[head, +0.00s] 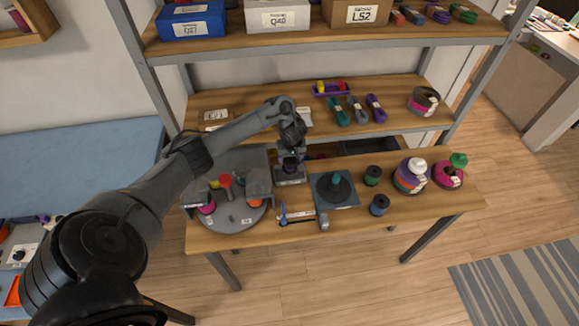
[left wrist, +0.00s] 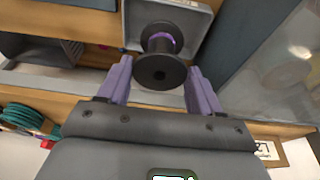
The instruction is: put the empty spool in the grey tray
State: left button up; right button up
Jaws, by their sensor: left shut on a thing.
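The empty spool (left wrist: 162,68) is black with round flanges and a narrow purple band at its middle. My left gripper (left wrist: 160,75) has its purple fingers shut on it, one on each side. In the left wrist view the grey tray (left wrist: 203,28) lies just beyond and under the spool. In the head view my left gripper (head: 291,158) points down over the grey tray (head: 291,181) at the bench's back middle, with the spool (head: 290,168) low at its tips. I cannot tell whether the spool touches the tray floor. My right gripper is not in view.
A round grey braiding stand (head: 232,214) is left of the tray. Shelves (head: 330,105) with cord bundles rise behind.

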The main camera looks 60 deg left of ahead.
aim_at(290, 161)
pick_arm(q)
jog(key=shift+s+d+b+x, duration=0.15)
jog(key=shift+b+x, duration=0.2)
jog(key=shift+x, duration=0.5)
jog(key=shift+s+d+b+x, duration=0.15)
jog(key=shift+b+x, duration=0.15)
jog(key=shift+x, duration=0.55)
jog(key=shift+f, duration=0.45)
jog(key=shift+f, duration=0.15)
jog(key=o, duration=1)
jog(key=shift+o, duration=0.2)
